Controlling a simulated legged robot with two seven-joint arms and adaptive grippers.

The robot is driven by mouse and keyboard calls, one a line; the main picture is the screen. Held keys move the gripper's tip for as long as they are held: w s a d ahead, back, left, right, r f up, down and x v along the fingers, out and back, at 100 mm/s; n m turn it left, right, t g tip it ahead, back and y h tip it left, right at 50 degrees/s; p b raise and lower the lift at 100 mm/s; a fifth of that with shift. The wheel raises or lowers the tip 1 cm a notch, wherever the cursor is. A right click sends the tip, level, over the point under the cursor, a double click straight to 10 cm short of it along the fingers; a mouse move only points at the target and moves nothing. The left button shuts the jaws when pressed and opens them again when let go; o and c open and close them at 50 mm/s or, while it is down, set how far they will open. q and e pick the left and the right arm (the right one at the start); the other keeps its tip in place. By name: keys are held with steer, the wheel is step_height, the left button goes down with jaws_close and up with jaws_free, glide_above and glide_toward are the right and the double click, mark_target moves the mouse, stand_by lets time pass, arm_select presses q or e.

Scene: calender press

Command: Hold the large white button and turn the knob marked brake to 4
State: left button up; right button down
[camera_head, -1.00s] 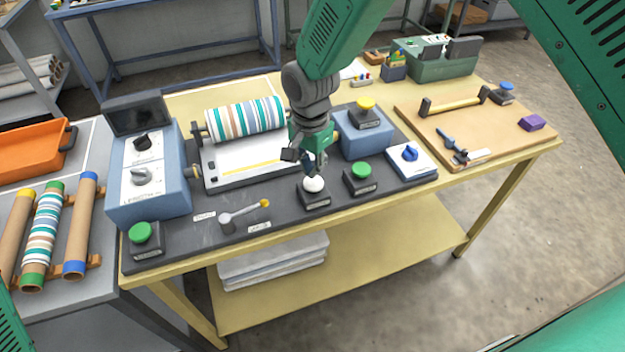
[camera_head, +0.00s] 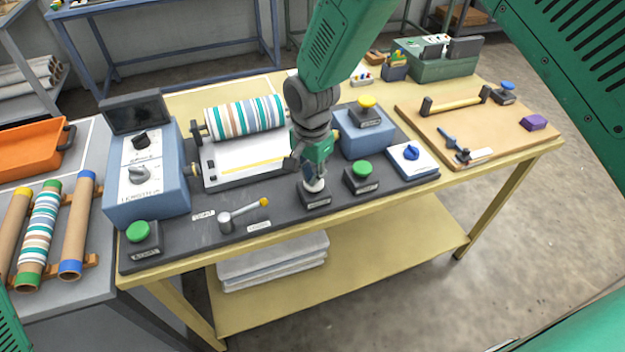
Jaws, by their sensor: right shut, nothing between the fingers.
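The large white button (camera_head: 314,186) stands on a dark box near the front edge of the bench. My right gripper (camera_head: 313,176) is shut and points down onto it. The fingertips cover most of the button and seem to touch it; how far it is pressed I cannot tell. A blue knob (camera_head: 411,153) sits on a white box to the right. The blue control box (camera_head: 150,195) at left has a black knob (camera_head: 141,139) above a grey knob (camera_head: 139,174) marked LENGTH. I cannot read which knob is marked brake. My left gripper is out of view.
Green buttons (camera_head: 362,168) (camera_head: 138,232) stand right of the white button and at the front left. A lever with a yellow tip (camera_head: 264,202) lies left of it. The striped roller (camera_head: 245,118) and a yellow button (camera_head: 367,102) are behind.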

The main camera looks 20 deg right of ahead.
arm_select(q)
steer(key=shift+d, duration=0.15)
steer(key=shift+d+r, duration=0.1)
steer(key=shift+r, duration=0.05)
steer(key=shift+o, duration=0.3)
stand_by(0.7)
